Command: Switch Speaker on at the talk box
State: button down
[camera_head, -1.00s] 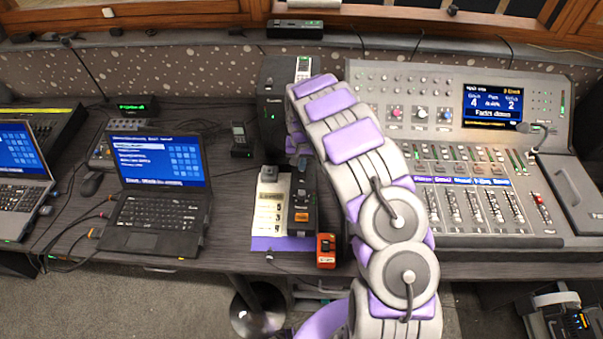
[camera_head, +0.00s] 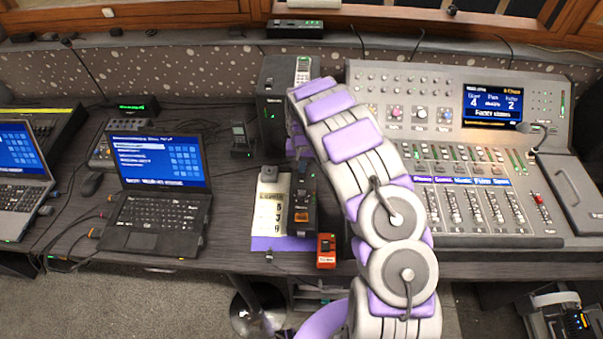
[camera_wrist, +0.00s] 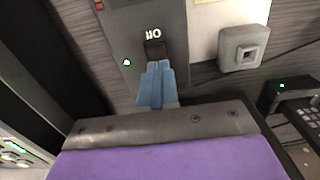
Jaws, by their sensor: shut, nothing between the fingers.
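The talk box appears to be the dark narrow box (camera_head: 302,212) on the desk, left of my arm; it also shows in the wrist view (camera_wrist: 128,22). In the wrist view, a black switch (camera_wrist: 154,48) sits on it beside a white marking, and a small green light (camera_wrist: 127,62) glows to the left. My gripper (camera_wrist: 156,66) has its blue fingers shut and empty, with the tips at the switch's near edge. Whether they touch it, and which way the switch is set, I cannot tell.
A pale sheet with a small grey block (camera_head: 269,174) lies left of the box. An orange-red box (camera_head: 326,250) stands at the desk's front edge. A large mixing console (camera_head: 470,245) is on the right, a laptop (camera_head: 150,215) on the left, and a dark speaker-like box (camera_head: 272,105) behind.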

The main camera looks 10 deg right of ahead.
jog(key=shift+r+p, duration=1.3)
jog(key=shift+r, duration=2.15)
